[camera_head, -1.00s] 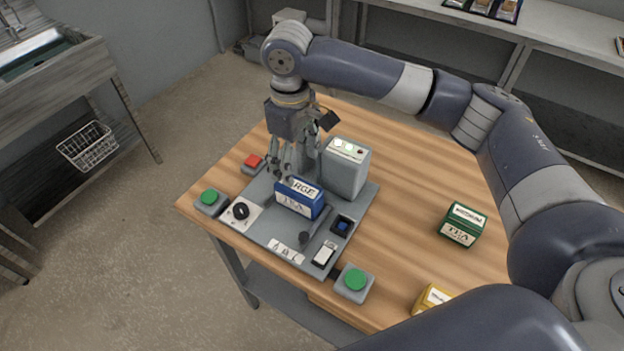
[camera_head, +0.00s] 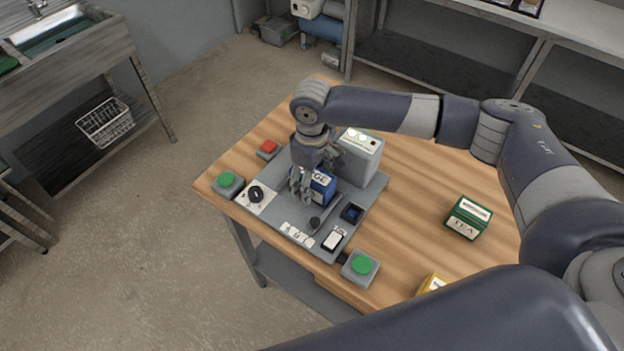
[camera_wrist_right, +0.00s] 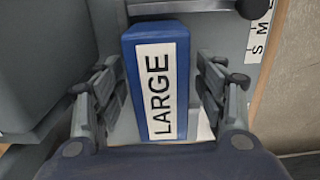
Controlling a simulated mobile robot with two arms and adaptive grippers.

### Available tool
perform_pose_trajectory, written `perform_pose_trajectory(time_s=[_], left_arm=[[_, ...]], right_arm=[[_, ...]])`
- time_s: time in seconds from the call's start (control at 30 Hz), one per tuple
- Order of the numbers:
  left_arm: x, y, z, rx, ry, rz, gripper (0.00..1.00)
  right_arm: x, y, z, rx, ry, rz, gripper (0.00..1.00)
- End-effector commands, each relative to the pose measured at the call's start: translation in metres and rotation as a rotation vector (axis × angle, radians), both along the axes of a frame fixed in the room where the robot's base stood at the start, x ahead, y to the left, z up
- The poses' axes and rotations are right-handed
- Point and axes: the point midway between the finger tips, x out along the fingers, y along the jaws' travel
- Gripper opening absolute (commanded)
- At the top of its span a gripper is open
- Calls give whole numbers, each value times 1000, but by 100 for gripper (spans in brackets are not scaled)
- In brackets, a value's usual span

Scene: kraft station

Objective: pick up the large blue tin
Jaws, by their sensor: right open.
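The large blue tin (camera_head: 321,186) stands on the grey station panel (camera_head: 289,222), partly hidden behind my right gripper in the head view. Its top label reads "LARGE" in the right wrist view (camera_wrist_right: 160,62). My right gripper (camera_head: 301,198) is over the tin. In the right wrist view its open fingers (camera_wrist_right: 165,110) stand on either side of the tin, with a gap visible on the right side. My left gripper is not in view.
A grey box with lit buttons (camera_head: 362,158) stands right behind the tin. A lever (camera_head: 318,220), a dial (camera_head: 255,194) and several buttons surround it. A green tea tin (camera_head: 467,217) and a yellow tin (camera_head: 432,284) are on the wooden table (camera_head: 410,190).

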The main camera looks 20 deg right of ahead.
Motion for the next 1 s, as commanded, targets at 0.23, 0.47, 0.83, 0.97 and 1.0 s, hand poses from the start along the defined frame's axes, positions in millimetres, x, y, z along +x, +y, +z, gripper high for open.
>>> perform_pose_trajectory(time_s=[0.23, 0.47, 0.83, 0.97, 1.0], left_arm=[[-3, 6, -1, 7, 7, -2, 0], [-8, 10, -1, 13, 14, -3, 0], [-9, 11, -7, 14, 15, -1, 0], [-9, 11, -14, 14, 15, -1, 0], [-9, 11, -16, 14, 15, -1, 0]], right_arm=[[0, 0, 0, 0, 0, 1, 45], [0, 1, 1, 1, -2, 1, 10], [1, 1, 17, 3, -4, 1, 6], [2, 1, 42, 4, -6, 1, 6], [1, 1, 51, 3, -5, 2, 6]])
